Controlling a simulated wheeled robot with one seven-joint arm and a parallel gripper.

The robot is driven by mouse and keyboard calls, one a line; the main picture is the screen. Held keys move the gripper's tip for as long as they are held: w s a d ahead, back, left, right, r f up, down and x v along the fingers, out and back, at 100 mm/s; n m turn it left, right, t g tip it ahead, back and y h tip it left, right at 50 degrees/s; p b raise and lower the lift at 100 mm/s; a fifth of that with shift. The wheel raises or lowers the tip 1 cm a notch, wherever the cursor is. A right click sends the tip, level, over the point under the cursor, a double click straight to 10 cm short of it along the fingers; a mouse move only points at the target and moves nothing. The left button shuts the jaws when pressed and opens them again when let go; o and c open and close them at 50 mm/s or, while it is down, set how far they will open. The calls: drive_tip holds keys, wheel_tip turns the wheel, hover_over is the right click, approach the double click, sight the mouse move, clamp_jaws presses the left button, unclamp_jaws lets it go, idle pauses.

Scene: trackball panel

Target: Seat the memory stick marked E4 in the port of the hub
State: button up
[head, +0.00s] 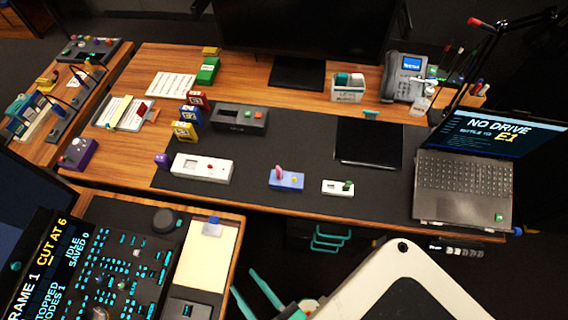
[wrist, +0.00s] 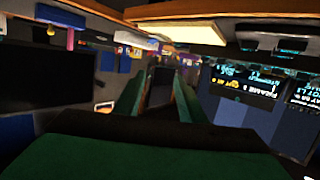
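Three upright labelled blocks, red (head: 197,99), blue (head: 190,117) and yellow (head: 184,132), stand in a row on the dark mat; they look like memory sticks, but their marks are too small to read. A dark grey box (head: 240,118) beside them may be the hub; I cannot tell for sure, nor make out its port. My gripper (head: 259,292) is low at the front, off the desk edge and far from the blocks. In the wrist view its green fingers (wrist: 160,92) stand apart with nothing between them.
A white box (head: 202,168), a blue block (head: 287,180) and a small white piece (head: 338,187) lie on the mat (head: 270,150). A laptop (head: 465,180) at the right reads "NO DRIVE" and "E1". A black panel console (head: 120,270) fills the front left.

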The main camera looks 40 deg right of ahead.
drive_tip(key=w+d+r+n+h, duration=0.15)
drive_tip(key=w+d+h, duration=0.25)
drive_tip(key=w+d, duration=0.7)
drive_tip(key=w+d+r+h, duration=0.3)
drive_tip(key=w+d+h, duration=0.1)
drive_tip(key=w+d, duration=0.7)
drive_tip(key=s+d+r+m+g+h, duration=0.1)
drive_tip(key=d+r+m+g+h, duration=0.1)
drive_tip(key=d+r+m+g, duration=0.45)
drive_tip(key=s+d+r+m+g+h, duration=0.1)
drive_tip(key=d+m+g+h, duration=0.15)
drive_tip(key=d, duration=0.65)
drive_tip(key=d+r+m+g+h, duration=0.3)
drive_tip(key=d+r+m, duration=0.15)
drive_tip(key=d, duration=0.35)
drive_tip(key=m+g+y, duration=0.3)
drive_tip(key=m+y, duration=0.4)
drive_tip(key=y, duration=0.8)
hover_over(278, 168)
drive_tip(key=f, duration=0.9)
drive_tip(key=shift+s+f, duration=0.2)
drive_tip(key=shift+y, duration=0.25)
drive_tip(key=shift+w+f, duration=0.2)
drive_tip(key=shift+f, duration=5.2)
